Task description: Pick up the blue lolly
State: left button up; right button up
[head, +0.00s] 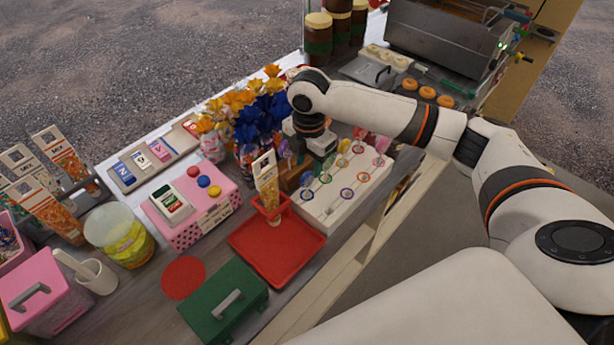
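The white lolly stand (330,212) holds several round lollies with coloured rims, in green, red, pink and violet-blue. A violet-blue-rimmed lolly (347,193) is at the stand's front edge and another bluish-violet one (306,195) is at its left. I cannot tell for certain which is the blue lolly. My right gripper (312,158) points down over the back left part of the stand, close to the lollies there. Its fingers are mostly hidden by its own body, and I cannot see whether they hold anything. My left gripper is out of the picture.
A red tray (275,262) with an upright cone packet (266,182) lies left of the stand. Blue and yellow flowers (260,115) stand close behind the gripper. A pink box (192,215) and a green box (222,302) are further left. Doughnuts (427,92) lie at the back right.

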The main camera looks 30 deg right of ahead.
aim_at(306, 175)
jog(key=shift+w+f, duration=0.15)
jog(key=shift+f, duration=0.6)
jog(key=f, duration=0.1)
jog(key=f+p, duration=0.1)
jog(key=f, duration=0.1)
jog(key=f+p, duration=0.1)
jog(key=shift+w+a+f, duration=0.2)
jog(key=shift+w, duration=0.1)
jog(key=shift+f, duration=0.4)
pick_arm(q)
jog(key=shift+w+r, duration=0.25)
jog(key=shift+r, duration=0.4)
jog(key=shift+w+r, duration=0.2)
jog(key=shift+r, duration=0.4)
pick_arm(e)
jog(key=shift+w, duration=0.1)
jog(key=shift+c, duration=0.2)
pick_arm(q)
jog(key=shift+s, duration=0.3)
pick_arm(e)
grip_shut()
